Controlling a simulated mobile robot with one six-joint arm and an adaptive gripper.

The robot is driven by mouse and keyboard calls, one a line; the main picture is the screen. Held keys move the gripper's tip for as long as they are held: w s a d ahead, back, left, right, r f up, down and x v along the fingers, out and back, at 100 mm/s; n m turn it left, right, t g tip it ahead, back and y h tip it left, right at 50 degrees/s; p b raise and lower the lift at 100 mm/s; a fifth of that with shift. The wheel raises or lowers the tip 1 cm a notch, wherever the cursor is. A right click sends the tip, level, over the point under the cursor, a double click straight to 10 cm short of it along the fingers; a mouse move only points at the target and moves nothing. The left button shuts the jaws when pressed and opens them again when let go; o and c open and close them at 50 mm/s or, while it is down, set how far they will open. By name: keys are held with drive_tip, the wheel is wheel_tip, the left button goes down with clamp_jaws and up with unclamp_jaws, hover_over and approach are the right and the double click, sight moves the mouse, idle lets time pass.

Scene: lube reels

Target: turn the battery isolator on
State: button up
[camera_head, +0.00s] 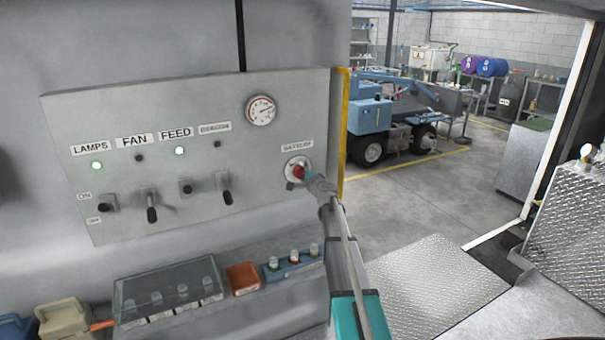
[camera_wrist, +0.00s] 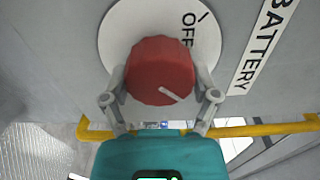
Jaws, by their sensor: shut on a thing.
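The battery isolator is a red round knob (camera_wrist: 160,65) on a white round plate (camera_wrist: 118,30), at the right side of the grey panel (camera_head: 230,110). In the head view the red knob (camera_head: 298,172) shows only in part behind my gripper (camera_head: 306,177). My gripper's two fingers are closed on the knob, one on each side, in the wrist view. A white line on the knob's face points to the lower right. The word OFF is printed on the plate at the upper right of the knob, with a short black mark beside it. Any ON mark is hidden.
The panel also carries switches (camera_head: 150,205), a gauge (camera_head: 262,110) and green lights lit under LAMPS and FEED. A yellow rail (camera_head: 343,130) runs along the panel's right edge. Boxes and a blue tray (camera_head: 295,265) stand below. Open floor lies to the right.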

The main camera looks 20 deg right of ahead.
drive_tip(key=o, duration=1)
drive_tip(key=shift+s+d, duration=0.15)
drive_tip(key=shift+s, duration=2.85)
drive_tip(key=shift+s+d, duration=0.1)
drive_tip(key=shift+s, duration=2.9)
